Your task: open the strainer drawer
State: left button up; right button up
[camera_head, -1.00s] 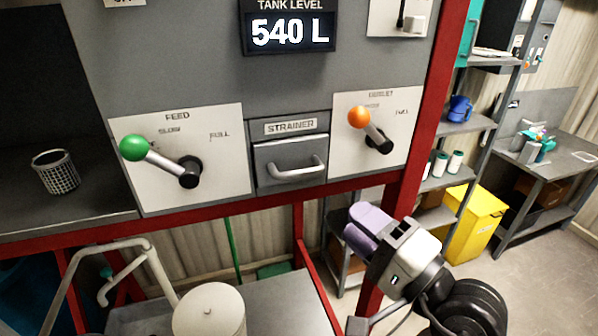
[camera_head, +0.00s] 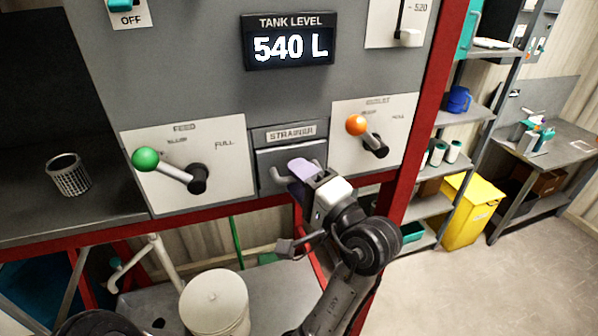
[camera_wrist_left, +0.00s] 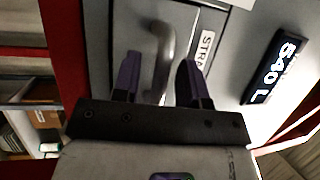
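The strainer drawer (camera_head: 276,157) is a grey front with a "STRAINER" label (camera_head: 291,133) above it, set in the tank panel. It looks closed. Its bar handle (camera_head: 279,175) is partly hidden behind my left gripper (camera_head: 304,168) in the head view. In the left wrist view the handle (camera_wrist_left: 161,58) shows between the two dark purple fingers of my left gripper (camera_wrist_left: 160,82), which are apart with visible gaps. I cannot tell whether a finger touches the handle. My right gripper is not in view.
A green-knobbed feed lever (camera_head: 170,168) is left of the drawer, an orange-knobbed outlet lever (camera_head: 367,135) right of it. A red frame post (camera_head: 425,110) stands at the right. A mesh basket (camera_head: 68,175) is on the left shelf. A white drum (camera_head: 215,303) stands below.

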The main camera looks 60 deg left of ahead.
pick_arm(q)
jog(key=shift+a, duration=0.1)
grip_shut()
dwell(0.4)
